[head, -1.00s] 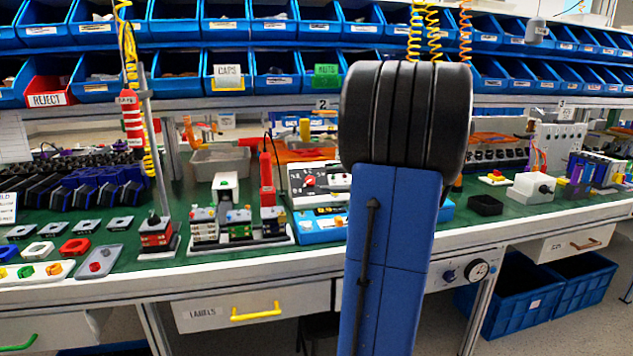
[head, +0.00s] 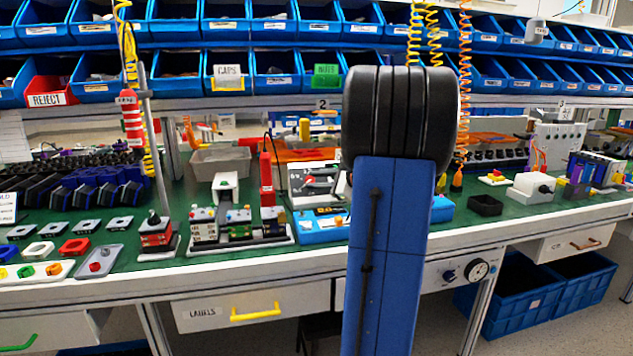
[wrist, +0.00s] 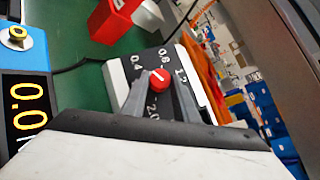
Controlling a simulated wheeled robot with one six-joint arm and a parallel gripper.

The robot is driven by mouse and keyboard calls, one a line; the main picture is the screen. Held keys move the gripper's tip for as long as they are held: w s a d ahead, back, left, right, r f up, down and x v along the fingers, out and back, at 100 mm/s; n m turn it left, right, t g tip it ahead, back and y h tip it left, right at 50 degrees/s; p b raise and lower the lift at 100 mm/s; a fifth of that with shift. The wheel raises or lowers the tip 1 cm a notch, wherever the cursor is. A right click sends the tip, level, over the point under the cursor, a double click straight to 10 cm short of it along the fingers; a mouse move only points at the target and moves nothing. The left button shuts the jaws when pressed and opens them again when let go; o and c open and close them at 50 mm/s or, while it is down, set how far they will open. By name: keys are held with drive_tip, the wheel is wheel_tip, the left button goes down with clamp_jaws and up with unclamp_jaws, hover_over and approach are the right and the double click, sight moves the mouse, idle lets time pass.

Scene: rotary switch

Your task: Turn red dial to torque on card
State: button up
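The red dial (wrist: 158,80) sits on a dark panel (wrist: 148,58) with a pale casing, marked 0.4, 0.6, 1.2 and 2.0. It has a white pointer line, whose exact setting is hard to tell. In the head view the dial (head: 309,183) is small on its upright unit, left of my arm. My gripper (wrist: 161,88) is open, its two grey fingers on either side of the dial in the wrist view; I cannot tell if they touch it. In the head view my arm hides most of the gripper. No readable torque card shows.
Small fixtures (head: 240,228) crowd the bench left of the dial unit.

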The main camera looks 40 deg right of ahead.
drive_tip(key=shift+c, duration=0.7)
drive_tip(key=shift+a+m, duration=0.1)
drive_tip(key=shift+m, duration=0.3)
drive_tip(key=m+h, duration=0.1)
drive_tip(key=m+t+h, duration=0.1)
drive_tip(key=m, duration=0.1)
drive_tip(key=shift+a+f, duration=0.15)
drive_tip(key=shift+a, duration=0.05)
drive_tip(key=shift+a+f+m+t+h, duration=0.1)
drive_tip(key=shift+a+m+t+h, duration=0.05)
drive_tip(key=shift+m+h, duration=1.05)
drive_tip(key=shift+a+m+t+h, duration=0.15)
drive_tip(key=shift+m+h, duration=0.75)
drive_tip(key=shift+m, duration=0.5)
drive_tip(key=o, duration=1)
drive_tip(key=shift+o, duration=0.2)
wheel_tip(320, 180, up, 10)
